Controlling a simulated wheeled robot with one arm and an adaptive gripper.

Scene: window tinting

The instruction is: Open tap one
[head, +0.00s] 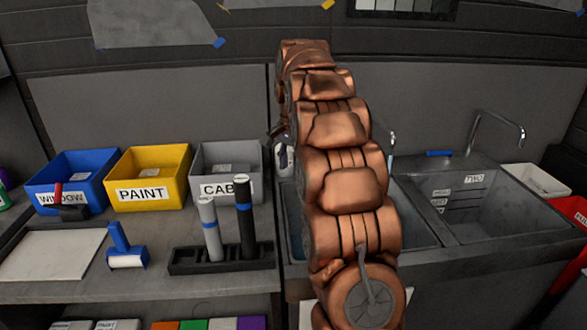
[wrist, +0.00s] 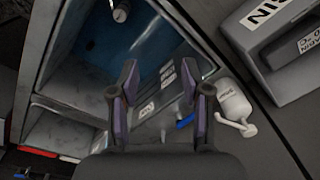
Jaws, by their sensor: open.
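Tap one stands at the left basin (head: 420,235) of the double sink. In the head view only its spout tip (head: 392,137) shows; my copper arm hides the rest. In the wrist view a blue lever (wrist: 185,121), seemingly tap one's, lies beside the right finger, partly hidden; I cannot tell whether they touch. A metal spout end (wrist: 121,11) shows at the top, over the blue-floored basin (wrist: 95,40). My gripper (wrist: 159,68) is open, with nothing visible between its purple-grey fingers. It is hidden in the head view.
Tap two (head: 497,122), with a blue lever (head: 438,153), stands right. A white bottle (wrist: 232,103) is close right of my gripper. Grey (head: 226,168), yellow (head: 147,180) and blue (head: 70,182) bins and a tube rack (head: 220,259) stand on the left bench.

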